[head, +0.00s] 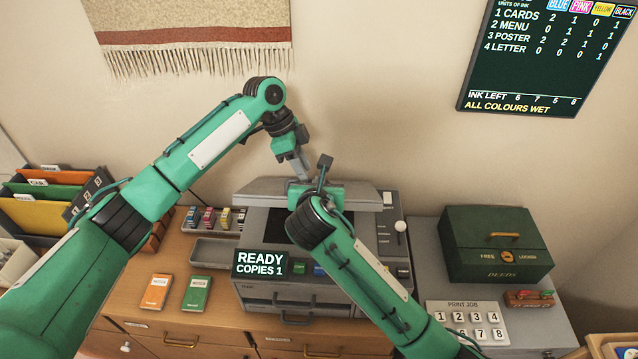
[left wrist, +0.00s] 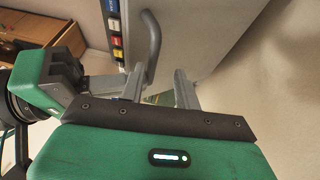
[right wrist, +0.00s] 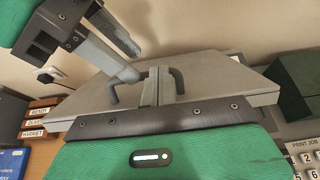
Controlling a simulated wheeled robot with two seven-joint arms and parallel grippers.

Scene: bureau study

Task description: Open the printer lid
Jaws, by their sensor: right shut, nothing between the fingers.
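The printer (head: 350,288) stands on the desk, its grey lid (head: 262,186) raised at an angle at the back. A dark bed (head: 256,222) shows below the lid. The lid also shows in the right wrist view (right wrist: 225,82), with its bar handle (right wrist: 116,93). My right gripper (right wrist: 155,84) is shut and empty, its fingertips at the handle; I cannot tell whether they touch it. In the head view its fingers are hidden. My left gripper (head: 299,172) is open at the lid's upper side. In the left wrist view its fingers (left wrist: 160,88) are apart, near the handle (left wrist: 153,45).
A sign reading READY COPIES 1 (head: 260,264) is at the printer's front left. Ink cartridges (head: 209,217) and a grey tray (head: 213,251) lie left of it. A green deed box (head: 495,245) and a number keypad (head: 467,322) stand right. The wall is close behind.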

